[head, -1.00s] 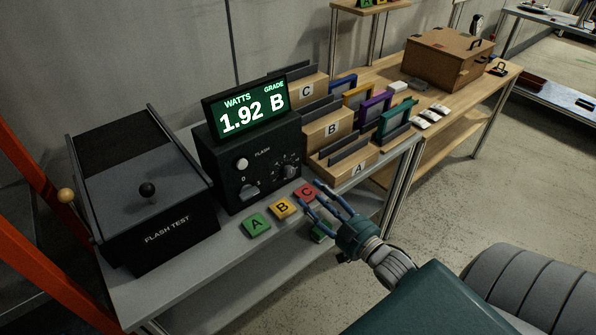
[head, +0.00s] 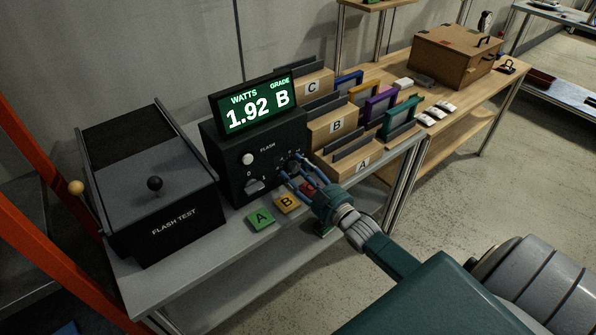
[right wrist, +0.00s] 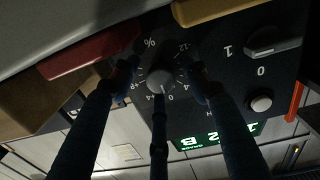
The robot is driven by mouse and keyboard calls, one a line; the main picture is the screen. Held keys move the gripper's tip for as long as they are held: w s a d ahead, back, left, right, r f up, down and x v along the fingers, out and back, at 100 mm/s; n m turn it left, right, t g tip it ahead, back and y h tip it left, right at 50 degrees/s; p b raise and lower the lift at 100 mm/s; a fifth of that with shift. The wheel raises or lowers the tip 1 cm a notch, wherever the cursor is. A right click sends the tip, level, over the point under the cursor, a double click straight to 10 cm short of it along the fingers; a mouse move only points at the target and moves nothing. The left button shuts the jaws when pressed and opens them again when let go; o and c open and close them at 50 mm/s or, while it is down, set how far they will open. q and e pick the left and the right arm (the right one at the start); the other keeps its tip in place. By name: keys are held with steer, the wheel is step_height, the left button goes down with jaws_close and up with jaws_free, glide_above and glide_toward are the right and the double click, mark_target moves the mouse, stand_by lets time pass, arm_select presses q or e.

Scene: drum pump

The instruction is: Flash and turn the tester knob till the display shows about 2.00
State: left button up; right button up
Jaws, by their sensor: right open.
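The black tester box (head: 232,150) stands on the grey bench, its tilted display (head: 256,104) reading 1.92 watts, grade B. My right gripper (head: 288,172) is open at the lower right of the tester front and partly hides the knob there. In the right wrist view the round knob (right wrist: 160,82) sits inside a printed percent dial. The fingers of my right gripper (right wrist: 160,85) spread around it, one on each side and one below; contact cannot be told. A white flash button (head: 248,159) and a switch (head: 254,186) are left of the knob. My left gripper is not in view.
The flash test box (head: 165,195) stands left of the tester. Green A (head: 260,218) and yellow B (head: 287,203) tiles lie in front; a red tile (head: 309,188) is partly under my gripper. Labelled file boxes (head: 335,128) stand close on the right.

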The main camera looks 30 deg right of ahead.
steer(key=c, duration=1.1)
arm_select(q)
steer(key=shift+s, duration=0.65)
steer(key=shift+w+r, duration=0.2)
arm_select(e)
steer(key=shift+s+m, duration=0.1)
steer(key=shift+m, duration=0.5)
steer(key=shift+c, duration=0.3)
steer(key=shift+m+p, duration=0.5)
steer(key=shift+m, duration=0.5)
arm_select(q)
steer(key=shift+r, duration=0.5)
arm_select(e)
steer(key=m, duration=0.4)
steer(key=shift+f+m, duration=0.15)
steer(key=shift+m, duration=0.15)
steer(key=shift+a+m, duration=0.1)
steer(key=shift+m, duration=0.2)
